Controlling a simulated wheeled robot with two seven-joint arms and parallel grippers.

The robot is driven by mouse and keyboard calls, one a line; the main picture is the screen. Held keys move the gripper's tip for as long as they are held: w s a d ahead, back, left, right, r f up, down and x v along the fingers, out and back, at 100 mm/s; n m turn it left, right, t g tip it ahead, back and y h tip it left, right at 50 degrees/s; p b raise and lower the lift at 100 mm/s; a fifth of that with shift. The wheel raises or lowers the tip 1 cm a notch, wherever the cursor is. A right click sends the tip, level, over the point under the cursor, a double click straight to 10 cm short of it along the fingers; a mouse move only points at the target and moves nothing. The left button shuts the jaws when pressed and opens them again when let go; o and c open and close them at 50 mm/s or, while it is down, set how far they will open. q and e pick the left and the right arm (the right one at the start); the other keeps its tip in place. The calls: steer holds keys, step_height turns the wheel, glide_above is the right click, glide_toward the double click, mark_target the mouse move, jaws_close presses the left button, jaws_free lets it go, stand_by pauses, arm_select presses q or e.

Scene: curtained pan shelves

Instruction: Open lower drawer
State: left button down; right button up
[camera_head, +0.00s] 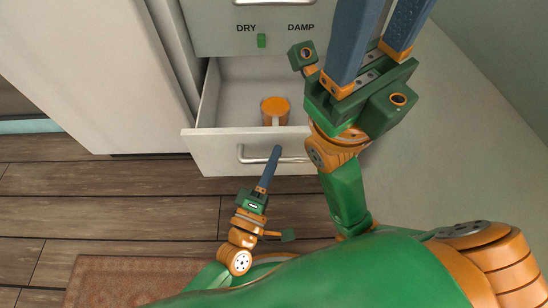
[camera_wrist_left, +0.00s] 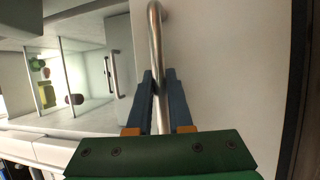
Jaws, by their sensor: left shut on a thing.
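The lower drawer (camera_head: 208,150) stands pulled out, with its grey inside showing. An orange-topped mug-like thing (camera_head: 275,108) stands inside it. A metal bar handle (camera_head: 255,161) runs across the drawer's front. My left gripper (camera_head: 277,152) is at the middle of this handle. In the left wrist view its blue fingers (camera_wrist_left: 159,78) are shut on the bar (camera_wrist_left: 155,38), one on each side. My right gripper (camera_head: 378,35) is raised at the upper right, its fingers apart with nothing seen between them; its tips are cut off by the frame.
A white panel (camera_head: 95,70) is at the left. Wooden floor (camera_head: 110,195) and a brown rug (camera_head: 110,280) lie in front. In the wrist view, a shelved space (camera_wrist_left: 60,85) holds small items.

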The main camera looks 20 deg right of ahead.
arm_select(q)
steer(key=shift+s, duration=0.2)
steer(key=c, duration=0.8)
jaws_free()
steer(key=shift+c, duration=0.2)
